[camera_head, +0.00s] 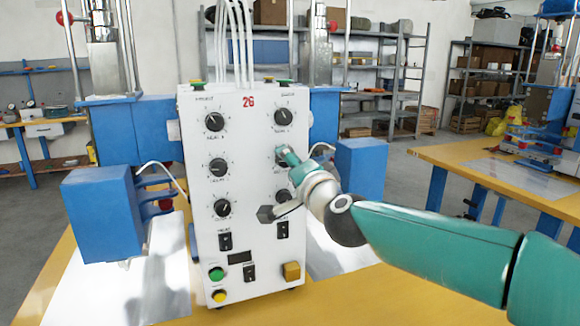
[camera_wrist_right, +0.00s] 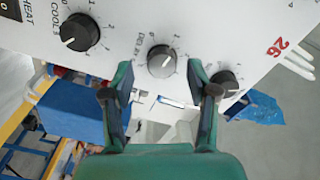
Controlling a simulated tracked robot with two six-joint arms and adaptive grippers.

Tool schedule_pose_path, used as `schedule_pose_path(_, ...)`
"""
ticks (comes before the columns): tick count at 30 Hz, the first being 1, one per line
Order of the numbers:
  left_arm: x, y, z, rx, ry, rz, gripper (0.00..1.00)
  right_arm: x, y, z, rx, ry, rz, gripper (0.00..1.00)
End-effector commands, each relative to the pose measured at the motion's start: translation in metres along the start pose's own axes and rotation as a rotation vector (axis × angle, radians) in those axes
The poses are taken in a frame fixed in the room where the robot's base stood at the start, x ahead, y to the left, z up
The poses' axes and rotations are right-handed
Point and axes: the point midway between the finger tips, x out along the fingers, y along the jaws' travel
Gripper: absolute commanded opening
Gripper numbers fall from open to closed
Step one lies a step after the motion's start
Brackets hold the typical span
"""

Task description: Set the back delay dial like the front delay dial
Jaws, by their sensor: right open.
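The white control box (camera_head: 242,235) carries two columns of dials. The left column's middle dial, a delay dial (camera_head: 219,168), is dark, and its pale pointer looks turned to the left. The right column's middle dial is mostly hidden behind my right gripper (camera_head: 289,162) in the head view. In the right wrist view a delay dial (camera_wrist_right: 161,61) shows grey, its exact pointer setting hard to read. My right gripper (camera_wrist_right: 160,94) is open, with its fingers either side of that dial in the picture; contact cannot be told. My left gripper is not in view.
In the right wrist view a cool dial (camera_wrist_right: 80,32) and another dark dial (camera_wrist_right: 228,83) flank the delay dial closely. Switches (camera_head: 225,241) and a green button (camera_head: 216,273) sit lower on the box. Blue blocks (camera_head: 100,215) stand at both sides; cables rise from its top.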

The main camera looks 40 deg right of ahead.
Motion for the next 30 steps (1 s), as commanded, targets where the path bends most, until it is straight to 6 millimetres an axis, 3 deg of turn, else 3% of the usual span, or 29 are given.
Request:
schedule_pose_path(16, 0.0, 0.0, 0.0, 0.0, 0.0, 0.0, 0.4, -0.097, 0.0, 0.0, 0.001, 0.001, -0.003, 0.59)
schedule_pose_path(21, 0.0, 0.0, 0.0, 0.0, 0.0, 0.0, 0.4, -0.111, 0.002, 0.001, 0.0, -0.001, 0.0, 0.59)
schedule_pose_path(30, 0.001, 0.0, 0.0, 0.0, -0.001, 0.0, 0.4, -0.113, 0.002, 0.001, -0.001, 0.0, 0.001, 0.59)
